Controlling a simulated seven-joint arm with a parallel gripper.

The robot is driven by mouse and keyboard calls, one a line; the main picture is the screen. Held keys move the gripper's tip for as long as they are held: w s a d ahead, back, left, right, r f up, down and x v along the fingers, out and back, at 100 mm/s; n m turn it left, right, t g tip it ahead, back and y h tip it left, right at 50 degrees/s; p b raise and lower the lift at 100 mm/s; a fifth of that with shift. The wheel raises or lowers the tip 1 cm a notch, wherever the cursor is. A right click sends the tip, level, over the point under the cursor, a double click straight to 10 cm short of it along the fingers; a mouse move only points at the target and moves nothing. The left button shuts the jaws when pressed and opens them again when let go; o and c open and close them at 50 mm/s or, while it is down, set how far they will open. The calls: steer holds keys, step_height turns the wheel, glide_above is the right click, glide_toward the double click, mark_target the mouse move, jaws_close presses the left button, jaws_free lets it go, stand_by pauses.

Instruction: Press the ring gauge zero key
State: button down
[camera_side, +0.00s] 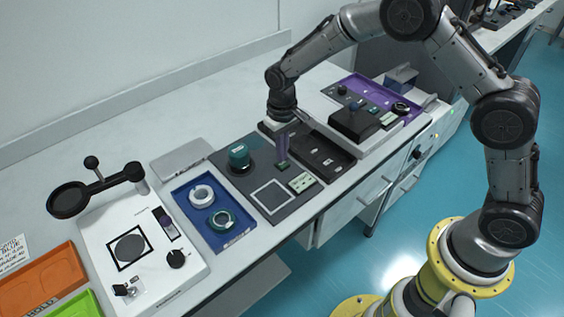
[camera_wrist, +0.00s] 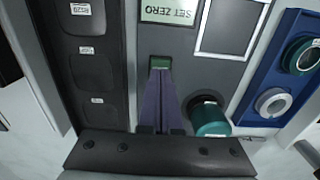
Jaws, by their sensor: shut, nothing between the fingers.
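The ring gauge is a dark grey panel (camera_side: 235,165) with a green key (camera_side: 283,166), a pale SET ZERO plate (camera_side: 301,182), a white-framed square (camera_side: 271,196) and a teal cylinder (camera_side: 238,155). My gripper (camera_side: 282,158) is shut and empty, its purple fingers pointing down at the green key. In the wrist view the fingertips (camera_wrist: 160,73) line up with the green key (camera_wrist: 160,62), covering part of it. I cannot tell whether they touch it. The SET ZERO plate (camera_wrist: 168,12) lies just beyond the key.
A blue tray (camera_side: 232,238) with a white ring (camera_side: 201,195) and a teal ring (camera_side: 221,220) lies left of the panel. A black tray with labelled compartments (camera_side: 322,155) lies to the right. The teal cylinder (camera_wrist: 209,118) stands close beside the fingers.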

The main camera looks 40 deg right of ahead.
steer(key=shift+f, duration=0.85)
stand_by(0.7)
step_height(320, 180, up, 8)
stand_by(1.1)
